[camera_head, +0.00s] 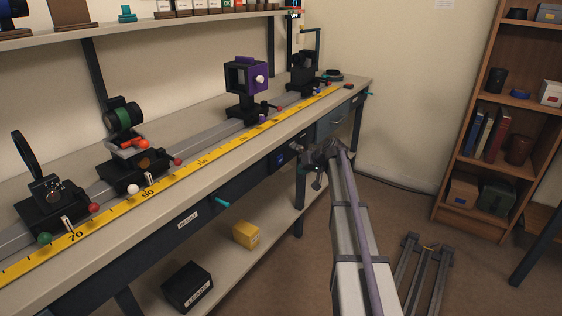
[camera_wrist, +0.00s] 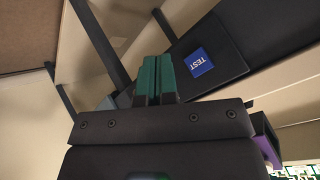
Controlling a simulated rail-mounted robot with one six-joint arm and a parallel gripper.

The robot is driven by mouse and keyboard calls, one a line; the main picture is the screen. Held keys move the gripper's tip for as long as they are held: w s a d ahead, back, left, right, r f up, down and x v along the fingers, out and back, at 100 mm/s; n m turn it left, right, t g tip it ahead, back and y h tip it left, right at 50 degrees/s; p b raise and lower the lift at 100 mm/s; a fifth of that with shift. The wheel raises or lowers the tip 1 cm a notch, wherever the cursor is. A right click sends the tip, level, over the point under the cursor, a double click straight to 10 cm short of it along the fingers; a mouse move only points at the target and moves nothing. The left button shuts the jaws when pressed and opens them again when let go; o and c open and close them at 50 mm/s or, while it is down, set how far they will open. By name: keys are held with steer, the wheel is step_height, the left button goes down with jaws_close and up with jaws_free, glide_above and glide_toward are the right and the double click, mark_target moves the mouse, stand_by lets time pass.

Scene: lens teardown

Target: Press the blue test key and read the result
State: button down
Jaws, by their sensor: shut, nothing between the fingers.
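The blue test key (camera_wrist: 199,62) sits on a black panel (camera_wrist: 222,47) and carries the white word TEST. In the head view the key (camera_head: 280,159) is a small blue square on the bench's front face, below the yellow ruler. My gripper (camera_wrist: 158,65) is shut and empty, its two green fingers together. In the wrist view the fingertips are beside the key, to its left, and do not cover it. In the head view my gripper (camera_head: 314,160) is in front of the bench, right of the key. I cannot read any result in either view.
The optical rail on the bench carries a lens holder (camera_head: 45,190), a green-banded lens (camera_head: 122,115) and a purple-framed mount (camera_head: 246,76). A black box (camera_head: 187,287) and yellow block (camera_head: 246,234) are on the lower shelf. A bookcase (camera_head: 497,120) stands right.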

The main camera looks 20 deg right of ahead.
steer(key=w+a, duration=0.3)
steer(key=w, duration=0.2)
steer(key=shift+w+a, duration=0.15)
steer(key=shift+a, duration=0.1)
steer(key=shift+w, duration=0.1)
stand_by(1.7)
steer(key=shift+w+a, duration=0.25)
steer(key=shift+w+a, duration=0.2)
steer(key=shift+w, duration=0.1)
stand_by(0.6)
stand_by(0.4)
steer(key=shift+s+d, duration=0.45)
steer(key=shift+s, duration=0.25)
steer(key=s+d, duration=0.1)
steer(key=s, duration=0.1)
steer(key=s+d, duration=0.1)
steer(key=s, duration=0.1)
steer(key=shift+d, duration=0.4)
